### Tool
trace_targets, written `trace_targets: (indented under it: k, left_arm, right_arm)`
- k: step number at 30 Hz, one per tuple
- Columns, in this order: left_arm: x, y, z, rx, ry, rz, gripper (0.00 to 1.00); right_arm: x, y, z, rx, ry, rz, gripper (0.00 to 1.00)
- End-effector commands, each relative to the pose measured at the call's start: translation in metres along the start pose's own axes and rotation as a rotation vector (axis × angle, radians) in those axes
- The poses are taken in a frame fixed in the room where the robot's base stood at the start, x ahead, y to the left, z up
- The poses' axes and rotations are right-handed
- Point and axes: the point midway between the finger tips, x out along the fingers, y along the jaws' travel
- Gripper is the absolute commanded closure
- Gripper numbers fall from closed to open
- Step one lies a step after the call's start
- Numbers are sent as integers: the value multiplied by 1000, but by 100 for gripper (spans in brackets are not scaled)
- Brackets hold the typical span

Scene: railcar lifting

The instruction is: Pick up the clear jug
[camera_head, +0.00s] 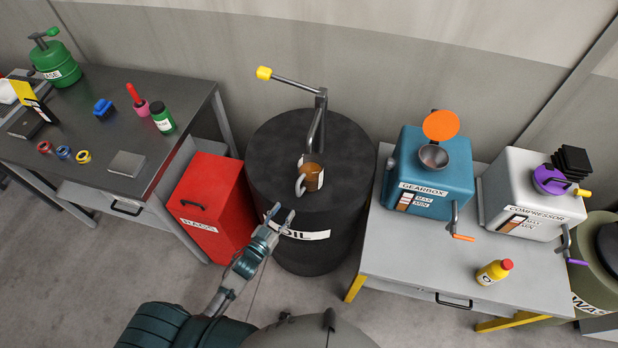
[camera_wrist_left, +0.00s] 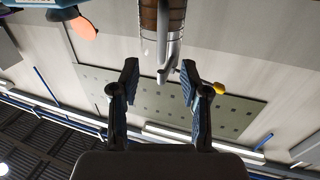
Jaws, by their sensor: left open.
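The clear jug (camera_head: 313,177) holds brown liquid and stands on top of the black oil drum (camera_head: 270,160), under the spout of the drum's hand pump (camera_head: 317,120). Its pale handle (camera_head: 300,185) faces the lower left. My left gripper (camera_head: 281,214) is open and empty at the drum's front edge, short of the jug and apart from it. In the left wrist view the jug (camera_wrist_left: 150,18) shows at the top, partly cut off, with its handle beyond and between the open fingertips (camera_wrist_left: 159,78). My right gripper is not in view.
A red cabinet (camera_head: 208,205) stands left of the drum, beside a dark workbench (camera_head: 90,145) with bottles and small parts. Right of the drum, a grey table (camera_head: 400,250) carries the blue gearbox unit (camera_head: 432,170), compressor unit (camera_head: 530,190) and yellow bottle (camera_head: 493,272).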

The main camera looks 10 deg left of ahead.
Motion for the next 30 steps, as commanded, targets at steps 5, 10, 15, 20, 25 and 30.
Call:
trace_targets:
  k: [5,10,15,20,25,30]
  left_arm:
    - [39,0,-1,0,0,0,54]
    - [55,0,0,0,-2,0,54]
    - [73,-2,-3,1,0,-1,54]
    - [98,-3,-2,0,-1,0,54]
    - [108,-2,-1,0,-2,0,54]
    - [108,-2,-1,0,-2,0,54]
  right_arm:
    - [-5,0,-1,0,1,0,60]
    - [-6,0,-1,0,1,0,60]
    - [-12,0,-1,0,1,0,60]
    - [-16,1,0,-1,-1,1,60]
    - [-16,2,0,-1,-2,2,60]
    - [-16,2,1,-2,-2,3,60]
